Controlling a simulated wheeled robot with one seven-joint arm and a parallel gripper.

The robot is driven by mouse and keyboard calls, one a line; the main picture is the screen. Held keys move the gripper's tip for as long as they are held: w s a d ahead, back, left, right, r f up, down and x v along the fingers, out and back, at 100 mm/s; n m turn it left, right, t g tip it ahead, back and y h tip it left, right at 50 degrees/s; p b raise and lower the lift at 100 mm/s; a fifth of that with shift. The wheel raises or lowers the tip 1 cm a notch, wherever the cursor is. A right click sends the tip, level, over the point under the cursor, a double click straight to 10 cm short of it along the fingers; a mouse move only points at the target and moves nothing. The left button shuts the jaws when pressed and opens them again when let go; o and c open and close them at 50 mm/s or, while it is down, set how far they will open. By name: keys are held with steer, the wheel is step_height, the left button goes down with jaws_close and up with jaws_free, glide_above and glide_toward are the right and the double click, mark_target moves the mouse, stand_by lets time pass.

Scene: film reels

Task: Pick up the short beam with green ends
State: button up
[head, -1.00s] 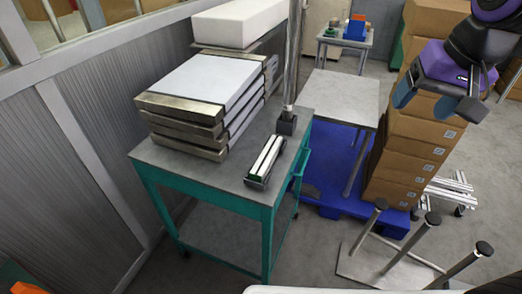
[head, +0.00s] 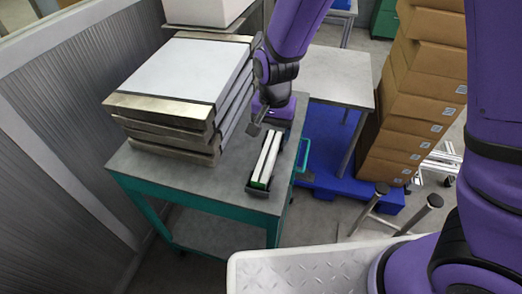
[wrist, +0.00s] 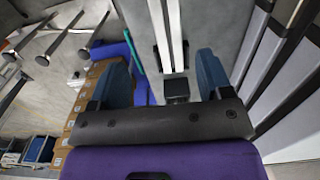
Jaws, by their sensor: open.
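The short beam (head: 266,157) lies on the grey top of the teal cart, close to its right edge. It has two long white strips with a dark gap between, dark end pieces and a little green at its near end. In the wrist view the beam (wrist: 168,30) runs from the top edge down towards my gripper (wrist: 163,78). My gripper is open, its two blue fingers spread and empty. In the head view my gripper (head: 260,122) is over the cart at the beam's far end, partly hidden by my arm. I cannot tell if it touches anything.
A stack of large white-topped panels (head: 180,75) stands left of the beam on the cart (head: 200,195). A small dark block (wrist: 177,89) shows between the fingers. Cardboard boxes (head: 400,125) and a blue pallet (head: 335,165) are to the right. The cart top's near part is clear.

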mark_target(268, 154)
steer(key=shift+w+a+f, duration=0.15)
steer(key=shift+a+f, duration=0.25)
steer(key=shift+f, duration=0.4)
step_height(268, 154, down, 5)
steer(key=shift+f, duration=0.1)
steer(key=shift+w+f, duration=0.2)
steer(key=shift+f, duration=1.05)
steer(key=shift+w+f, duration=0.15)
steer(key=shift+f, duration=1.1)
steer(key=c, duration=1.2)
steer(key=shift+r, duration=0.15)
